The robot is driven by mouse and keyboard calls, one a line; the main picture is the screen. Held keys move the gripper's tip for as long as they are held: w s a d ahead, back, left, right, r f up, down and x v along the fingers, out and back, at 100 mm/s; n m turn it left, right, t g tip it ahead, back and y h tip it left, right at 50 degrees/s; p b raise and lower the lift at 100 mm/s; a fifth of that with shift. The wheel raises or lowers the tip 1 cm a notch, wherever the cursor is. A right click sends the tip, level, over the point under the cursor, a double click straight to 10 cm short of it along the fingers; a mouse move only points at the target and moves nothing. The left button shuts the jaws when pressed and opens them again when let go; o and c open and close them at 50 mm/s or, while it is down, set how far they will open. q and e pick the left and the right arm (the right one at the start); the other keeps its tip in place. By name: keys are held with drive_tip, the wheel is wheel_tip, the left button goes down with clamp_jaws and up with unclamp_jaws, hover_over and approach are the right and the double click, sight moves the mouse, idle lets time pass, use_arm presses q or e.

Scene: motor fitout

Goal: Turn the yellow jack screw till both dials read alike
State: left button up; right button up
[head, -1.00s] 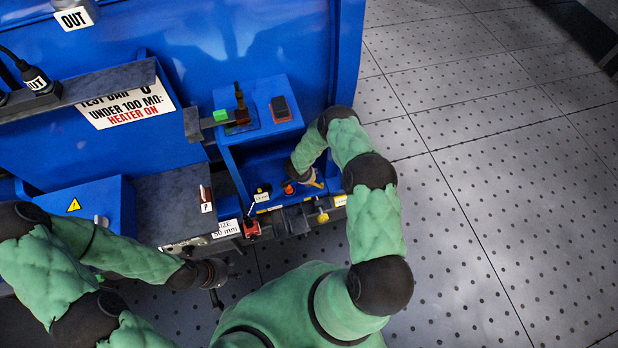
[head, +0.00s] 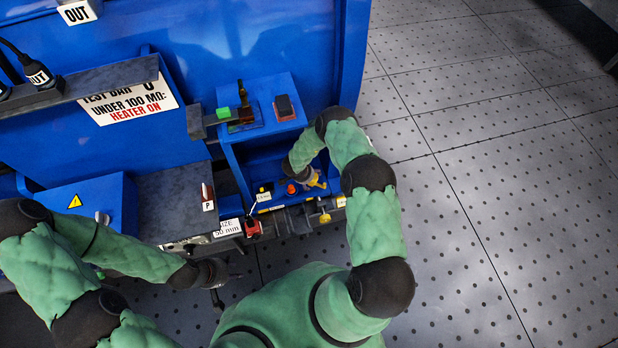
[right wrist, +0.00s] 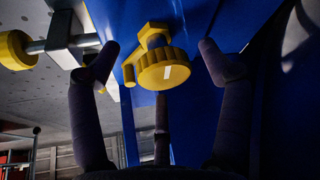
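A yellow ribbed knob with a white mark (right wrist: 165,72) sits below a yellow hex piece (right wrist: 152,35) in the right wrist view. In the head view a yellow part (head: 314,180) shows beside my right gripper (head: 303,174). In the right wrist view my right gripper (right wrist: 160,88) has its fingers spread around the knob, with gaps on both sides. A second yellow knob (right wrist: 16,50) on a metal shaft is at the left; a yellow knob (head: 324,217) also shows at the blue bench's front edge. I cannot tell which is the jack screw. My left gripper (head: 214,284) hangs low before the bench; its fingers are unclear. No dial faces are readable.
A red button (head: 291,188) and a red knob (head: 253,228) are left of my right gripper. A blue box (head: 262,104) with a black switch stands behind it. A tall blue panel (head: 352,60) rises close to my right arm. The floor at the right is clear.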

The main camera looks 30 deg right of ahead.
drive_tip(key=shift+d, duration=0.1)
drive_tip(key=shift+w+r, duration=0.1)
drive_tip(key=shift+r, duration=0.15)
wheel_tip(320, 180, up, 10)
drive_tip(key=shift+f, duration=0.25)
idle(1.9)
